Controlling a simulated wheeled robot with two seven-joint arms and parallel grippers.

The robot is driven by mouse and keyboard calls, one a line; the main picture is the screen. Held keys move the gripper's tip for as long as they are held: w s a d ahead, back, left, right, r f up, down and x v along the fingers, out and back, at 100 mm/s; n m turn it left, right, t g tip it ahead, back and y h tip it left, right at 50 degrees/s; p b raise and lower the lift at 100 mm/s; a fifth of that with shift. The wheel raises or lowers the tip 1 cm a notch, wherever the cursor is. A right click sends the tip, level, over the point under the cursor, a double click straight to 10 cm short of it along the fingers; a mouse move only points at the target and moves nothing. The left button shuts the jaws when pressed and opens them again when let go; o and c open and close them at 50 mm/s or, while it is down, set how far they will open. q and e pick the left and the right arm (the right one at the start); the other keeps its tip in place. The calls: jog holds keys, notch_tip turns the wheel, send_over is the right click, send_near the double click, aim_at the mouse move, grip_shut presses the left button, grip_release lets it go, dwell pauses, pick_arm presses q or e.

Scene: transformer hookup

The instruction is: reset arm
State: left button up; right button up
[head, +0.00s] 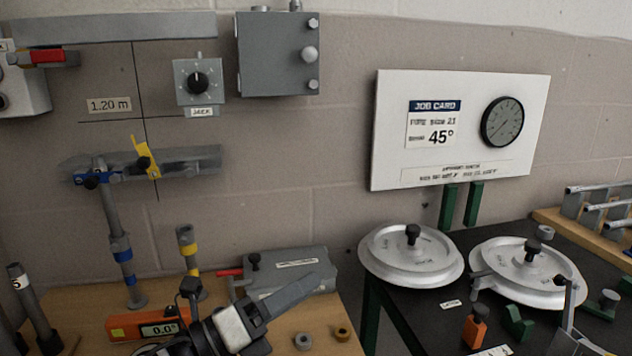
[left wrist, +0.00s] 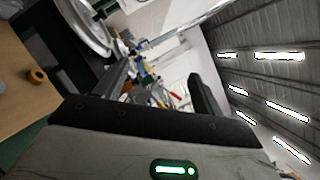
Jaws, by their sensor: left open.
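My left gripper (head: 285,301) is at the bottom centre of the head view, above the wooden bench (head: 345,325). It is open. Its grey finger points up and right in front of the grey box with the red lever (head: 300,264).
An orange level (head: 125,328) reading 0.0° lies left of my gripper. Posts with blue (head: 121,250) and yellow (head: 190,250) bands stand behind. Two white round discs (head: 411,254) sit on the black table. A job card (head: 434,125) reads 45°.

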pick_arm(q)
jog(key=s+a+f+n+t+y, duration=0.1)
jog(key=a+f+n+t+y, duration=0.15)
jog(key=a+n+y, duration=0.5)
jog(key=a+f+n+t+y, duration=0.15)
jog(key=f+n+y, duration=0.25)
jog(key=n, duration=0.6)
jog(key=s+a+f+n+t+y, duration=0.1)
jog(key=a+f+n+y, duration=0.3)
jog(key=n, duration=0.5)
jog(key=s+a+f+n+g+y, duration=0.15)
jog(key=s+f+n+g, duration=0.25)
jog(key=s+f+g, duration=0.45)
jog(key=s+a+f+n+g, duration=0.3)
jog(key=s+f+n+g, duration=0.15)
jog(key=s, duration=0.75)
jog(key=w+d+f+t+h, duration=0.2)
jog(key=w+d+f+t, duration=0.3)
jog(key=w+d+t, duration=0.1)
jog(key=shift+w+d+t+h, duration=0.15)
jog(key=shift+w+t+h, duration=0.2)
jog(key=shift+t, duration=0.45)
pick_arm(e)
jog(key=shift+s+d+f+n, duration=0.1)
jog(key=shift+d+f+n, duration=0.1)
jog(key=shift+f, duration=0.5)
jog(key=shift+s+d+f+n, duration=0.1)
jog(key=shift+d+f, duration=0.05)
jog(key=shift+f, duration=0.55)
